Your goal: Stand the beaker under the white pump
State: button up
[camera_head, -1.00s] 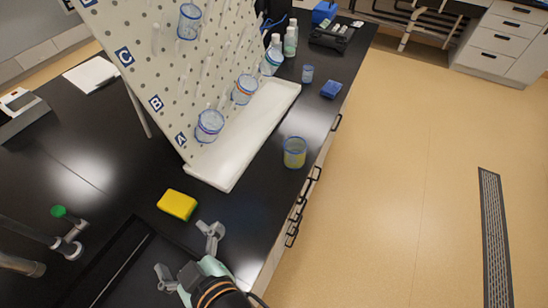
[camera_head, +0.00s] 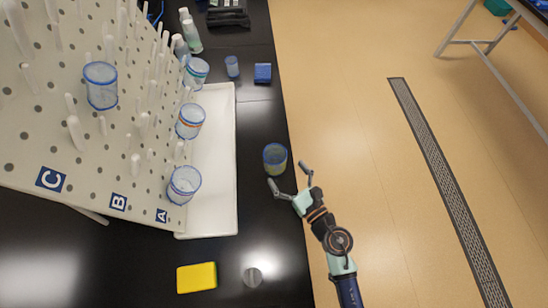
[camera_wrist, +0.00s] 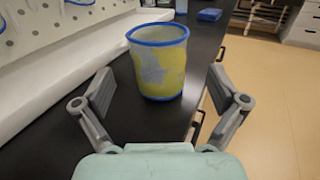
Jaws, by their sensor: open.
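A blue-rimmed beaker (camera_head: 275,158) with yellow on its wall stands upright on the black bench near its right edge. It also shows in the wrist view (camera_wrist: 160,62), upright just beyond my fingers. My gripper (camera_head: 288,174) is open and empty, beside the beaker on its near right side. In the wrist view its fingers (camera_wrist: 162,88) are spread wider than the beaker, with the beaker centred ahead of the gap. I cannot make out a white pump in either current view.
A pegboard (camera_head: 40,135) holds several other blue-rimmed beakers above a white tray (camera_head: 212,160), left of the beaker. A yellow sponge (camera_head: 196,277) and a round grey fitting (camera_head: 253,277) are nearer. A blue block (camera_head: 263,73) lies farther back. The bench around the beaker is clear.

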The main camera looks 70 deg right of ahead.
aim_at(275, 155)
jog(key=x, duration=0.6)
jog(key=shift+r+p, duration=0.35)
jog(key=shift+p, duration=0.05)
jog(key=c, duration=1.2)
